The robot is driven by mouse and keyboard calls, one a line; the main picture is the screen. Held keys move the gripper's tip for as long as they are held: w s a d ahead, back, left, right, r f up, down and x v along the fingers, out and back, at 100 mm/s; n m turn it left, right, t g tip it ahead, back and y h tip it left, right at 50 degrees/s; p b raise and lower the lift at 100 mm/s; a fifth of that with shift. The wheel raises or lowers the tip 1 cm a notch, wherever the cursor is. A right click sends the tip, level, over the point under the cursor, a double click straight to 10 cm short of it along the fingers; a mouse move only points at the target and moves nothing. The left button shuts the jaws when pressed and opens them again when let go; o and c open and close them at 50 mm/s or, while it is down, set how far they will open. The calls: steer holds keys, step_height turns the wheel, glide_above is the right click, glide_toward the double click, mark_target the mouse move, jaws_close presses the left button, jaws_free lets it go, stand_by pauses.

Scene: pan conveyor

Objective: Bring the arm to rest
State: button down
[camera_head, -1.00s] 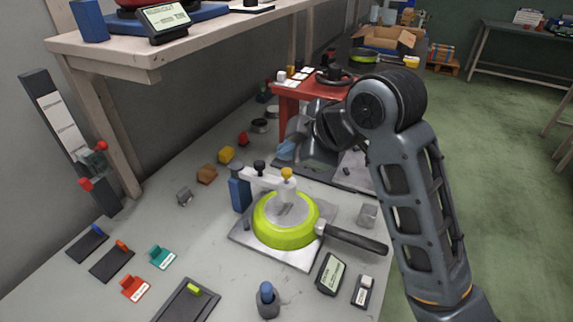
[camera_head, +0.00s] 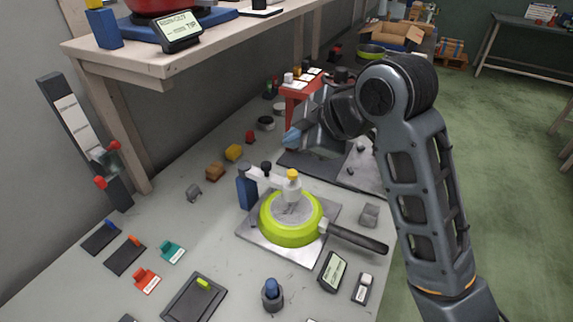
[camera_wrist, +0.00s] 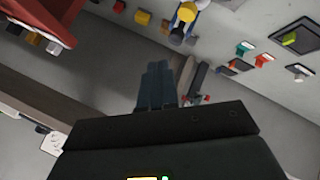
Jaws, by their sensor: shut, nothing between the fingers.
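My gripper (camera_head: 291,138) is in the head view, above the grey workbench, with its bluish fingertips pointing left. It is shut and empty; in the wrist view its fingers (camera_wrist: 156,86) lie side by side. My arm comes in from the right and is bent at the elbow. A lime-green pan (camera_head: 291,236) with a black handle sits on a metal plate in front of the gripper, apart from it. A white clamp arm with a yellow knob (camera_head: 293,175) reaches over the pan from a blue post.
A wooden shelf (camera_head: 150,62) stands along the wall at upper left. A red stand (camera_head: 299,90) is behind the gripper. Small blocks, including a yellow one (camera_head: 234,152), and several coloured switches (camera_head: 146,280) lie on the bench. Green floor (camera_head: 505,180) is clear at right.

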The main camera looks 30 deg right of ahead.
steer(key=s+a+f+m+t, duration=0.2)
steer(key=s+a+f+m, duration=0.1)
steer(key=s+f+m, duration=0.4)
steer(key=s+a+f+m+t, duration=0.2)
steer(key=s+a+f+m, duration=0.1)
steer(key=s+f, duration=0.4)
steer(key=s+d+r+m+h, duration=0.1)
steer(key=s+d+r, duration=0.1)
steer(key=s, duration=0.6)
steer(key=s+d+r+t+h, duration=0.1)
steer(key=s+d+r, duration=0.1)
steer(key=s, duration=0.7)
steer(key=s+d+r+m+t, duration=0.1)
steer(key=s+d, duration=0.1)
steer(key=s, duration=0.6)
steer(key=shift+s+r+m+h, duration=0.25)
steer(key=shift+r+m+h, duration=0.05)
steer(key=shift+r+h, duration=0.1)
